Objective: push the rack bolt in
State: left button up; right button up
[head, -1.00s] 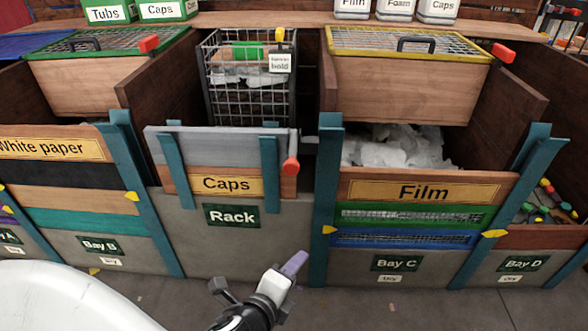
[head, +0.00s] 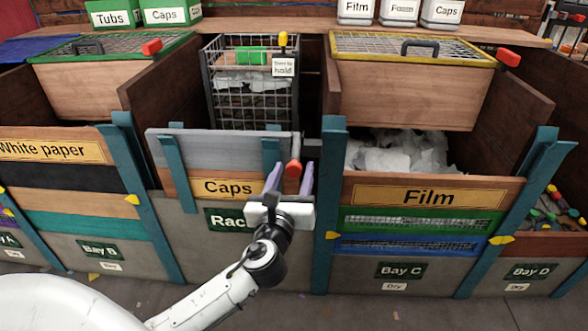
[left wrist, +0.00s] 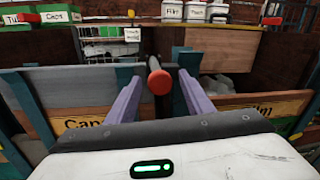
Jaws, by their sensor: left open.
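The rack bolt is a dark rod with a red knob (head: 293,169) at the right edge of the rack's front, beside the Caps board (head: 225,187). In the left wrist view the red knob (left wrist: 160,82) points at the camera, with its dark rod running back behind it. My left gripper (head: 290,178) is open, its purple fingers on either side of the knob. In the left wrist view the fingers (left wrist: 154,100) stand apart left and right, with gaps to the knob. Whether anything touches the knob I cannot tell. My right gripper is not in view.
A wire basket (head: 207,95) with a hold tag (head: 283,66) stands behind the rack's front. A teal post (head: 329,230) rises just right of the bolt. Bay C's Film board (head: 430,195) lies further right.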

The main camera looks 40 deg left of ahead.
pick_arm(q)
jog(key=shift+w+a, duration=0.35)
jog(key=shift+w, duration=0.4)
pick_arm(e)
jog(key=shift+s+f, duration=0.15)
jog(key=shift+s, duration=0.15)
